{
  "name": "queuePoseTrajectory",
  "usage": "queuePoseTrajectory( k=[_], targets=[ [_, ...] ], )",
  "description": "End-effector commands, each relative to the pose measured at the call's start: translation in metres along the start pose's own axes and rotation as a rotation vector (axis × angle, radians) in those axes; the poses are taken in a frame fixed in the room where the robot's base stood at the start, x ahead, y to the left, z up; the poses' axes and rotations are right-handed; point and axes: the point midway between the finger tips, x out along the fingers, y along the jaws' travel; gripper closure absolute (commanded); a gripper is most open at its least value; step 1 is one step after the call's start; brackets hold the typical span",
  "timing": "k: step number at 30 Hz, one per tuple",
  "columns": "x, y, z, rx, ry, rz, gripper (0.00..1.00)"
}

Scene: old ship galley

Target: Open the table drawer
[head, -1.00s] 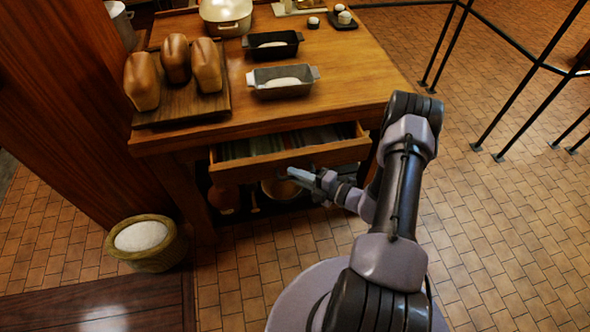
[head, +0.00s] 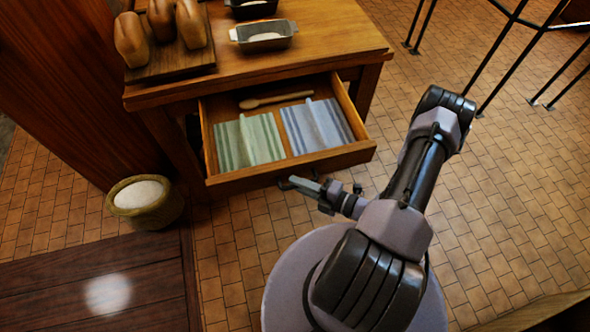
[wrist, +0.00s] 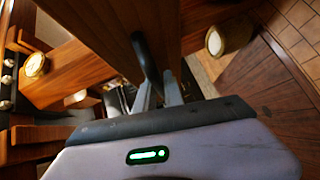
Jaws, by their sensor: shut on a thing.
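The table drawer (head: 293,170) is pulled well out from the wooden table (head: 150,95). Inside lie a green-striped cloth (head: 248,142), a blue-striped cloth (head: 316,126) and a wooden spoon (head: 275,99). My gripper (head: 298,183) is at the middle of the drawer front, low on its outer face. In the wrist view my gripper (wrist: 159,92) is shut on the dark drawer handle (wrist: 147,60), a bar on the wooden front. In the head view the handle is mostly hidden by the gripper.
On the tabletop are loaves on a board (head: 205,62) and a grey loaf pan (head: 263,37). A basket with white contents (head: 146,203) stands on the floor at left. Black metal rails (head: 500,65) stand at right. The tiled floor between is clear.

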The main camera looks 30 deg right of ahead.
Motion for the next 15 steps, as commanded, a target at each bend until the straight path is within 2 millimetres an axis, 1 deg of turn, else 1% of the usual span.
queuePoseTrajectory(
  k=[3, 6, 15],
  targets=[
    [-0.008, -0.001, -0.007, 0.0, -0.003, 0.001, 1.0],
    [-0.012, -0.003, -0.012, 0.0, -0.001, 0.001, 1.0],
    [-0.015, -0.004, -0.015, 0.0, 0.0, 0.0, 1.0]
  ],
)
